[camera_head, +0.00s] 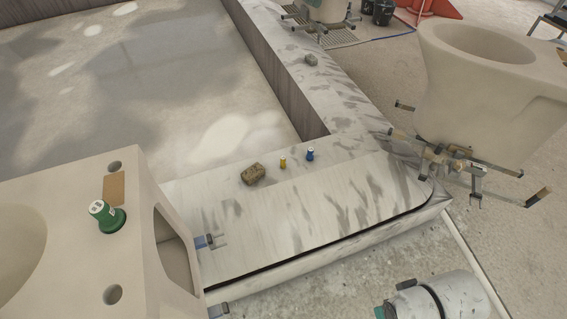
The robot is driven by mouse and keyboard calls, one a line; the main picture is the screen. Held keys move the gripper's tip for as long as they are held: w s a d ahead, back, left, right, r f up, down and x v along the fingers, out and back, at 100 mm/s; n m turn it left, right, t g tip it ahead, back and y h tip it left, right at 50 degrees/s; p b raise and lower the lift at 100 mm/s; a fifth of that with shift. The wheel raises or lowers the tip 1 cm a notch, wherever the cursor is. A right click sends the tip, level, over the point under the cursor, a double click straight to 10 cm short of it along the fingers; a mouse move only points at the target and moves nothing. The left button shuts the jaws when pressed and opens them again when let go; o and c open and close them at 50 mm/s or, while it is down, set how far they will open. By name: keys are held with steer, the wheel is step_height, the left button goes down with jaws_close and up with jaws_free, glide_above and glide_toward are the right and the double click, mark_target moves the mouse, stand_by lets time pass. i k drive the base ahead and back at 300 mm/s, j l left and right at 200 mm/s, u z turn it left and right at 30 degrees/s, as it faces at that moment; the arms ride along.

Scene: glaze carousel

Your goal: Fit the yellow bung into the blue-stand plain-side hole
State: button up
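The small yellow bung (283,162) stands upright on the pale, grey-streaked ledge, just left of a blue bung (310,154). A large cream ceramic piece (140,255) is at the lower left, on a stand whose blue-tipped arm (205,241) sticks out beside it. Its top has an empty-looking dark hole (113,295) at the near end, with plain surface around it. Another dark hole (115,166) at the far end is beside a tan patch (114,188). A green bung (108,217) with a white top sits between these holes. My gripper is not visible.
A brown sponge-like block (253,174) lies left of the yellow bung. A grey lump (311,60) is farther along the ledge. A second cream ceramic piece (480,110) stands on a stand at right. Part of my arm (435,298) shows at the bottom right. Speckled floor (340,285) is clear there.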

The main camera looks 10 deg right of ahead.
mark_target(57, 261)
steer(key=k+u, duration=0.15)
steer(key=u, duration=1.1)
steer(key=z, duration=1.25)
steer(key=i+l+u, duration=0.3)
steer(key=i+l, duration=0.45)
steer(key=i, duration=0.2)
steer(key=i+l+u, duration=0.3)
steer(key=i+l, duration=0.55)
steer(key=l, duration=0.1)
